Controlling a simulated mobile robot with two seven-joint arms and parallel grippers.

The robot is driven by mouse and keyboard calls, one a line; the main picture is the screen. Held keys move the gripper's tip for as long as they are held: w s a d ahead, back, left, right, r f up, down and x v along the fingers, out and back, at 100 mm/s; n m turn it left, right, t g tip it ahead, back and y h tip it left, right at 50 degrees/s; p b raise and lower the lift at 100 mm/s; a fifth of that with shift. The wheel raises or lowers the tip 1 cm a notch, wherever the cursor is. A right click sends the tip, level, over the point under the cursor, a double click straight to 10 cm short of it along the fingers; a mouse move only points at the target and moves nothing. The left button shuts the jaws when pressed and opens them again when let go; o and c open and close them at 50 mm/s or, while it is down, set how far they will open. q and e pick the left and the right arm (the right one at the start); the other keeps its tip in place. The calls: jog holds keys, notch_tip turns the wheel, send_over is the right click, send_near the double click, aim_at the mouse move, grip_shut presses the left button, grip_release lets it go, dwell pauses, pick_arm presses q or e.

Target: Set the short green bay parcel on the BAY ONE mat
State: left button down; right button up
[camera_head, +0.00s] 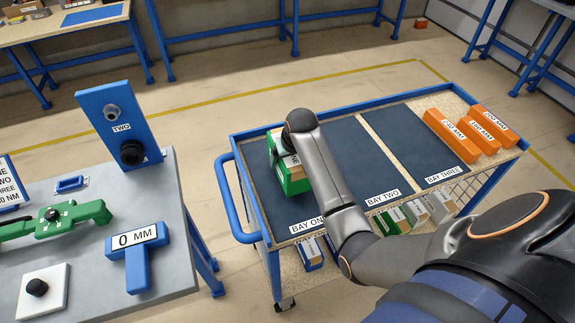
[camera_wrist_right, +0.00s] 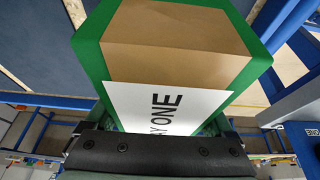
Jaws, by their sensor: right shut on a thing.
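The green and brown parcel (camera_head: 291,177) is at the left part of the cart, over the BAY ONE mat (camera_head: 282,213). In the right wrist view the parcel (camera_wrist_right: 180,45) fills the upper middle, with a white label whose visible part reads "AY ONE". My right gripper (camera_head: 288,153) is shut on the parcel, reaching in from the right; its fingers are mostly hidden in the head view. I cannot tell whether the parcel touches the mat or hangs just above it. My left gripper is in neither view.
The blue-framed cart (camera_head: 237,185) also bears the BAY TWO and BAY THREE mats. Orange parcels (camera_head: 470,130) stand at its right end. More parcels (camera_head: 400,217) sit on a lower shelf. A grey bench (camera_head: 75,270) with gauges stands left of the cart.

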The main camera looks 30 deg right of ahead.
aim_at(294, 159)
jog(key=shift+f, duration=1.25)
jog(key=o, duration=1.5)
jog(key=shift+s+f, duration=0.1)
jog(key=shift+f, duration=0.05)
jog(key=v, duration=1.2)
